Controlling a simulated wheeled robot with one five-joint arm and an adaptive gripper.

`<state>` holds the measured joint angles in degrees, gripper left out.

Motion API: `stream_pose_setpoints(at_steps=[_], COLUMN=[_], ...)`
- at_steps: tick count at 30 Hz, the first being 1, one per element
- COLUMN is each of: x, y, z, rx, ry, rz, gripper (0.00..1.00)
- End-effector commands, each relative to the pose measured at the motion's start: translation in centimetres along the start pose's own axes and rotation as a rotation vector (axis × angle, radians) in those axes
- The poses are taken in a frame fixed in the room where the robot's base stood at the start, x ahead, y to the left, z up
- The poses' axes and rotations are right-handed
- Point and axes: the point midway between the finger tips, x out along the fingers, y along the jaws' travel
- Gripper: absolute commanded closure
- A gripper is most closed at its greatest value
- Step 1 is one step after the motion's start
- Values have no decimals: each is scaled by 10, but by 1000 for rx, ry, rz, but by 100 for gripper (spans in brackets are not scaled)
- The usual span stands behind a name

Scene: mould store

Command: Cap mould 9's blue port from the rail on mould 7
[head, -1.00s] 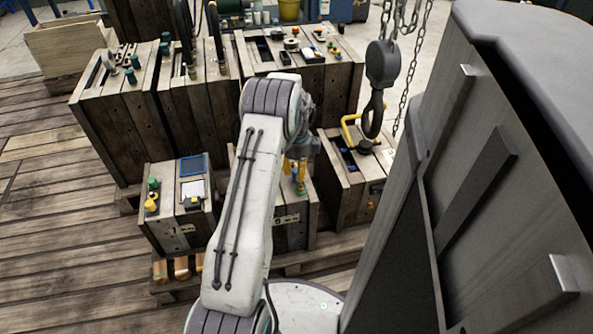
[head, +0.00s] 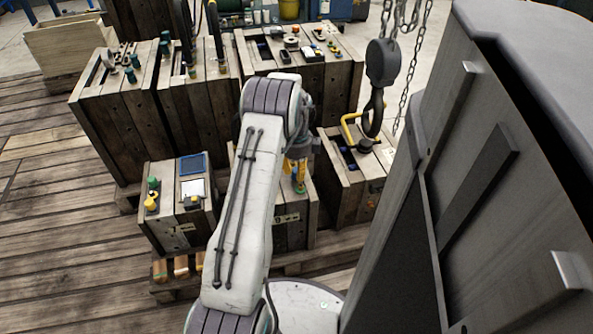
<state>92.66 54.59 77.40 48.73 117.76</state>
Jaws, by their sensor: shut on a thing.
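My gripper (head: 298,178), with yellow parts, is beyond my forearm, over the middle front wooden mould (head: 292,232). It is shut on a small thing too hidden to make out. The gap between it and the mould's top cannot be told. The left front mould (head: 178,232) has a plate that may read 7; on its top are a green knob, a yellow piece (head: 150,204), a blue-framed tray (head: 193,164) and a white card. The right front mould (head: 348,195) has a yellow bent handle (head: 350,128).
A dark crane hook (head: 380,75) on chains hangs over the right front mould. Larger wooden moulds (head: 117,125) stand behind. A tall grey cabinet-like body (head: 500,180) fills the right side. Plank floor (head: 60,250) is clear at the left.

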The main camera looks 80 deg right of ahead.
Motion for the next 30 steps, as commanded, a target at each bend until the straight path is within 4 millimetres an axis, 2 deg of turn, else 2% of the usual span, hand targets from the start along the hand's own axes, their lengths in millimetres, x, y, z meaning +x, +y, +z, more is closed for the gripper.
stream_pose_setpoints(at_steps=[10,11,19,30], x=[2,2,2,-2], y=[0,0,0,1], z=[0,0,0,-1], rx=[0,0,0,1], ry=[0,0,0,3], rz=[0,0,1,5], gripper=[93,73,49,49])
